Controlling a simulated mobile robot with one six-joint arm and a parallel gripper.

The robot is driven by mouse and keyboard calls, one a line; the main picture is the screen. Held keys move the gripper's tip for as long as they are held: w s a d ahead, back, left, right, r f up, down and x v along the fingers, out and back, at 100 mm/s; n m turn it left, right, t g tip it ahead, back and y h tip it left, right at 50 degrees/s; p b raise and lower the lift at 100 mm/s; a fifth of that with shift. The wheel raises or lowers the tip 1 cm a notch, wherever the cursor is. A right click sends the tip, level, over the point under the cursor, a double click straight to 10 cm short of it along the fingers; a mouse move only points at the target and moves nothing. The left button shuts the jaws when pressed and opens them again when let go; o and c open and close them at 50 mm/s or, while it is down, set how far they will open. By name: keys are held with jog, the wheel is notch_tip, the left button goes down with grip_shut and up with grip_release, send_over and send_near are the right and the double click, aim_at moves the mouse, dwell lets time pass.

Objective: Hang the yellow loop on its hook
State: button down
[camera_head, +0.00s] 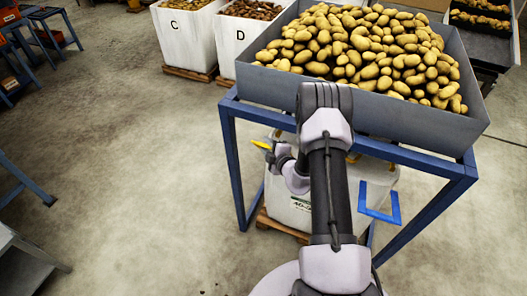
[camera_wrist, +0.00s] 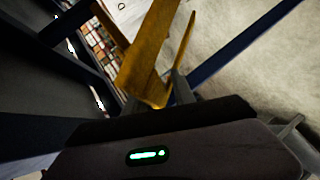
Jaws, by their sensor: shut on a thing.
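The yellow loop (camera_wrist: 148,50) shows large in the wrist view as a folded, flat yellow band. It narrows to a bend held at the fingers of my gripper (camera_wrist: 165,98), which is shut on it. In the head view only a small yellow piece of the loop (camera_head: 260,145) shows, left of my wrist, beside the blue stand's front left leg. My gripper (camera_head: 272,152) is small there and partly hidden by my arm. I cannot make out a hook for the loop in either view.
A grey bin of potatoes (camera_head: 455,130) sits on a blue frame (camera_head: 235,165), with a white container (camera_head: 290,210) beneath it. White crates C (camera_head: 185,40) and D (camera_head: 240,38) stand behind.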

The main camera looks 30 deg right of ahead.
jog(key=shift+w+d+r+p, duration=0.2)
jog(key=shift+w+d+r, duration=0.25)
jog(key=shift+d, duration=0.25)
jog(key=shift+w+d+r+p, duration=0.15)
jog(key=shift+w+d+r, duration=0.3)
jog(key=shift+d, duration=0.35)
jog(key=c, duration=1.4)
grip_release()
jog(key=shift+w+d+f, duration=0.15)
jog(key=shift+w+f, duration=0.1)
jog(key=shift+f, duration=0.1)
jog(key=shift+c, duration=0.2)
jog(key=p+v, duration=0.2)
jog(key=v, duration=1.5)
jog(key=shift+s+a+r+p, duration=0.2)
jog(key=shift+s+a+p, duration=0.05)
jog(key=shift+p, duration=0.05)
